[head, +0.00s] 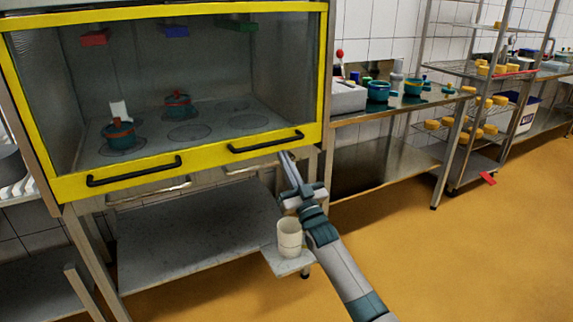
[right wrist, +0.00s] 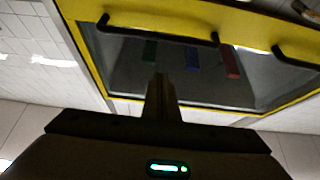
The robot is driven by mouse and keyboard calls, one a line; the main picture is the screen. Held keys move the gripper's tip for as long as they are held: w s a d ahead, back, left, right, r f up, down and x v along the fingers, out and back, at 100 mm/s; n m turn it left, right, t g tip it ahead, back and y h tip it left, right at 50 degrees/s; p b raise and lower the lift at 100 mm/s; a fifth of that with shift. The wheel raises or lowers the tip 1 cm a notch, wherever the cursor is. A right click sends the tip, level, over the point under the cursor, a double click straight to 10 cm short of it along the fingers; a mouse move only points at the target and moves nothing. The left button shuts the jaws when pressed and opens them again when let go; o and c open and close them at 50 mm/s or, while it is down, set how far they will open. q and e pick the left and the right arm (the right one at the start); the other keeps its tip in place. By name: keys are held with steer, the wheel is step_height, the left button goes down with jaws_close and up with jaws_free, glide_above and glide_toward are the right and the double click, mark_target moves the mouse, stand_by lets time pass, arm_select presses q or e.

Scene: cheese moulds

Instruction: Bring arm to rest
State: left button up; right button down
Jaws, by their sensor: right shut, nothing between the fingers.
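My right arm comes in from the bottom of the head view. Its right gripper (head: 286,156) is shut and empty, with its fingertips by the lower yellow frame of the glass-fronted cabinet (head: 215,155), close to the black handle (head: 266,142). I cannot tell whether they touch. In the right wrist view the closed fingers (right wrist: 161,90) point toward the cabinet's glass front, whose yellow frame (right wrist: 200,12) and handle (right wrist: 158,32) show there upside down. My left gripper is in neither view.
Inside the cabinet stand two teal-and-red pots (head: 118,133) (head: 177,104). A white cup (head: 289,238) stands on a small shelf (head: 287,262) beside my right forearm. A steel counter (head: 395,103) and a rack with yellow pieces (head: 490,72) stand to the right.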

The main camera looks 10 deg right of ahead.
steer(key=shift+s+d+f, duration=0.15)
steer(key=shift+s+f, duration=0.05)
steer(key=shift+s, duration=0.2)
